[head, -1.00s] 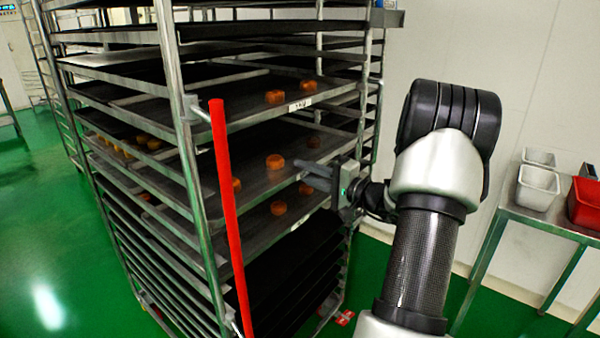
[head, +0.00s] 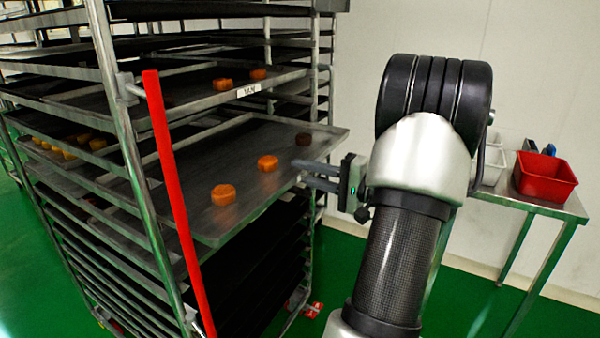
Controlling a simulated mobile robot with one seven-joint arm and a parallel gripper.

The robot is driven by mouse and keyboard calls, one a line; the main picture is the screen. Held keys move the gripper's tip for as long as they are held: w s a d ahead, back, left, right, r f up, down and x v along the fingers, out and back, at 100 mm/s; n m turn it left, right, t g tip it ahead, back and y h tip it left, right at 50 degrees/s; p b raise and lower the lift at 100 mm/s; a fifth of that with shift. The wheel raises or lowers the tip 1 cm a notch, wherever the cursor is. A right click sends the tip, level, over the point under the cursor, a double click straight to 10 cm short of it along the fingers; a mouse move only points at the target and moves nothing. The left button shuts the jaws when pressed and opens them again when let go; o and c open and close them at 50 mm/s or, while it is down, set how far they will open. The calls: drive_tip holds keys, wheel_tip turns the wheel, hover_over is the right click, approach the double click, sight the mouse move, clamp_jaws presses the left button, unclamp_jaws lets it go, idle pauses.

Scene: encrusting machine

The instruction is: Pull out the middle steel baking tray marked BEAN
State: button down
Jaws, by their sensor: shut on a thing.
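The middle steel baking tray (head: 232,164) sticks partly out of the rack toward me, level. Its front edge is well past the rack's front posts. Two orange pieces (head: 222,194) (head: 267,163) and a dark brown piece (head: 303,139) rest near its front. My gripper (head: 304,174) is shut on the tray's front edge, right of the middle. No BEAN marking is readable on this tray from here. The tray above it (head: 190,100) sits in the rack, with a small white label (head: 248,90) that seems to read YAM.
A red vertical bar (head: 175,190) stands at the rack's left front, close to the tray. Dark trays (head: 265,255) fill the lower rack. A steel table (head: 535,203) at right holds a red bin (head: 545,175) and white bins (head: 490,165). Green floor lies between.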

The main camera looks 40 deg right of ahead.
drive_tip(key=c, duration=1.6)
unclamp_jaws()
drive_tip(key=shift+s, duration=0.15)
drive_tip(key=p+v, duration=0.2)
drive_tip(key=v, duration=1.5)
drive_tip(key=shift+d, duration=0.1)
